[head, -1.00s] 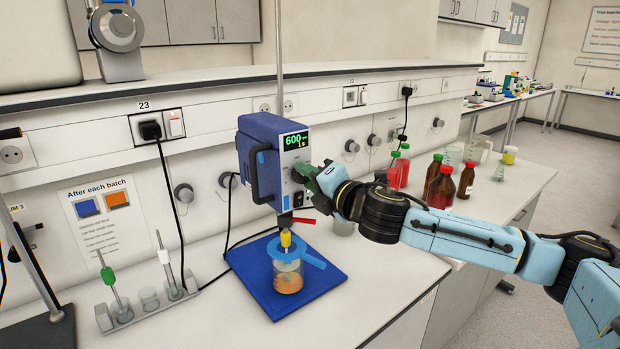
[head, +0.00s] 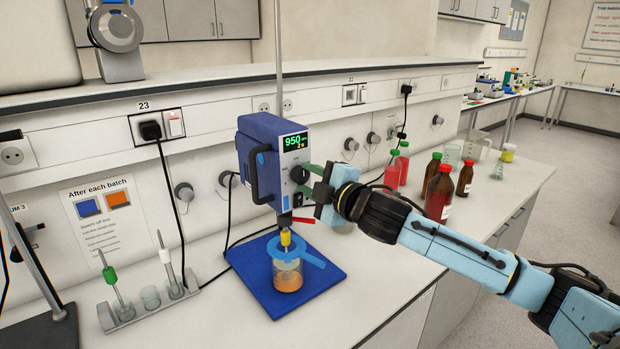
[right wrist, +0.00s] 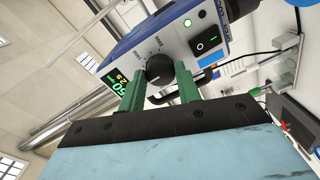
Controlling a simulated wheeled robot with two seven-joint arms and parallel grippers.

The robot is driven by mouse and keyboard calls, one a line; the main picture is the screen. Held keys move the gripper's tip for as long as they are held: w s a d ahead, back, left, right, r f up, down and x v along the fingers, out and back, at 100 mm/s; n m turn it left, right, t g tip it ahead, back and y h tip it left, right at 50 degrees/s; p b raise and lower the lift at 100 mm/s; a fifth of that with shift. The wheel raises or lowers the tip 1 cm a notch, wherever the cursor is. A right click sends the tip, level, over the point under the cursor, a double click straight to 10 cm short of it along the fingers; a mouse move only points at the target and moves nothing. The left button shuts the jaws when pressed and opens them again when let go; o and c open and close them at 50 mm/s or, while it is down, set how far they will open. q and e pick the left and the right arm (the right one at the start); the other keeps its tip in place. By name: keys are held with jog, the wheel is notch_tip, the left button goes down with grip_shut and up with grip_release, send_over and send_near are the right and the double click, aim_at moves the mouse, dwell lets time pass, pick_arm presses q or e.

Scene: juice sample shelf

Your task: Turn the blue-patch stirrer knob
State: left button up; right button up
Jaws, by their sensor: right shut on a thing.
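The blue stirrer (head: 262,150) hangs on a tall rod above a blue base plate (head: 330,283). Its display (head: 294,142) reads 950 with a smaller 2 s below. The dark round knob (head: 299,174) is on the front face under the display. My right gripper (head: 304,174) reaches it from the right. In the right wrist view the green fingers (right wrist: 159,80) are shut on the knob (right wrist: 159,68), one on each side, and a white pointer line shows on it. My left gripper is not in view.
A jar of orange liquid (head: 288,277) with a blue collar stands under the stirrer shaft. Brown and red bottles (head: 440,193) stand to the right behind my right arm. A rack (head: 150,303) with stirring rods stands at left. The bench front is clear.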

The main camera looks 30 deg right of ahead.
dwell(0.4)
jog(key=o, duration=1)
jog(key=shift+c, duration=0.2)
jog(key=s+d+b, duration=0.1)
jog(key=s+b, duration=0.1)
jog(key=s, duration=1.1)
jog(key=shift+s+d+r, duration=0.15)
jog(key=shift+r, duration=0.05)
